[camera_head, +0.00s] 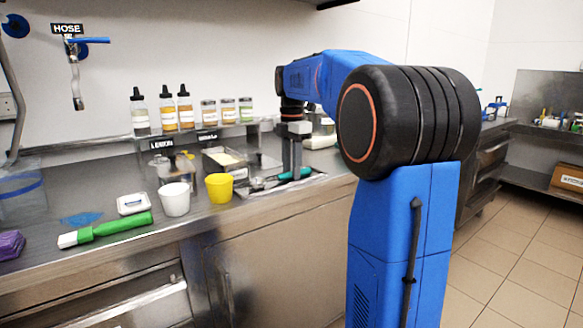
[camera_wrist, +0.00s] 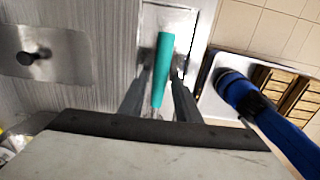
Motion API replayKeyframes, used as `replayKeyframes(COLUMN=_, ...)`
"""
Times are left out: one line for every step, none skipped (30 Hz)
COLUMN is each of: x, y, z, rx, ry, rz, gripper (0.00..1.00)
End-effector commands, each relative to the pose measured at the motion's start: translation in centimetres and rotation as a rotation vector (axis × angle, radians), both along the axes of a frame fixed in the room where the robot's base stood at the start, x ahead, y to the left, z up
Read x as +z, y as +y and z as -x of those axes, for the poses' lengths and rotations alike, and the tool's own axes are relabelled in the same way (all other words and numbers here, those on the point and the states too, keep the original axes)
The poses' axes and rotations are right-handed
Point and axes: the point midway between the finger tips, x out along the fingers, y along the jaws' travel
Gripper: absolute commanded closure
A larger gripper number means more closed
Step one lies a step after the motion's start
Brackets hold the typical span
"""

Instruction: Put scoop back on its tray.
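The scoop shows a teal handle (camera_head: 297,174), which also appears in the wrist view (camera_wrist: 161,70). It lies at a shallow metal tray (camera_head: 262,191) near the counter's front edge; the tray also shows in the wrist view (camera_wrist: 187,20). My gripper (camera_head: 291,174) points down over the tray at the handle. In the wrist view its two fingers (camera_wrist: 159,82) stand on either side of the handle, with narrow gaps visible, so it looks open around it. The scoop's head is hidden, and contact with the tray is unclear.
A yellow cup (camera_head: 219,188) and a white cup (camera_head: 174,199) stand left of the tray. A green-handled brush (camera_head: 112,229) lies farther left. Metal containers (camera_head: 225,160) and a shelf of bottles and jars (camera_head: 186,108) stand behind.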

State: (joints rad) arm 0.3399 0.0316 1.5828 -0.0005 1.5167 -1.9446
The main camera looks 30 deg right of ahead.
Motion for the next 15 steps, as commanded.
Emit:
replayKeyframes(x=0.0, y=0.0, z=0.0, rx=0.0, ry=0.0, rz=0.0, gripper=0.64)
replayKeyframes(x=0.0, y=0.0, z=0.0, rx=0.0, ry=0.0, rz=0.0, gripper=0.64)
replayKeyframes(x=0.0, y=0.0, z=0.0, rx=0.0, ry=0.0, rz=0.0, gripper=0.64)
replayKeyframes(x=0.0, y=0.0, z=0.0, rx=0.0, ry=0.0, rz=0.0, gripper=0.64)
replayKeyframes(x=0.0, y=0.0, z=0.0, rx=0.0, ry=0.0, rz=0.0, gripper=0.64)
replayKeyframes(x=0.0, y=0.0, z=0.0, rx=0.0, ry=0.0, rz=0.0, gripper=0.64)
replayKeyframes(x=0.0, y=0.0, z=0.0, rx=0.0, ry=0.0, rz=0.0, gripper=0.64)
replayKeyframes(x=0.0, y=0.0, z=0.0, rx=0.0, ry=0.0, rz=0.0, gripper=0.64)
replayKeyframes(x=0.1, y=0.0, z=0.0, rx=0.0, ry=0.0, rz=0.0, gripper=0.64)
replayKeyframes(x=0.2, y=0.0, z=0.0, rx=0.0, ry=-0.001, rz=0.0, gripper=0.64)
replayKeyframes(x=0.3, y=0.0, z=0.0, rx=0.0, ry=-0.001, rz=0.0, gripper=0.64)
replayKeyframes(x=0.6, y=0.0, z=0.0, rx=0.0, ry=-0.002, rz=0.001, gripper=0.64)
replayKeyframes(x=0.8, y=0.0, z=-0.1, rx=0.0, ry=-0.002, rz=0.001, gripper=0.64)
replayKeyframes(x=1.1, y=0.0, z=-0.1, rx=0.0, ry=-0.002, rz=0.001, gripper=0.64)
replayKeyframes(x=1.6, y=0.0, z=-0.1, rx=0.0, ry=-0.002, rz=0.001, gripper=0.64)
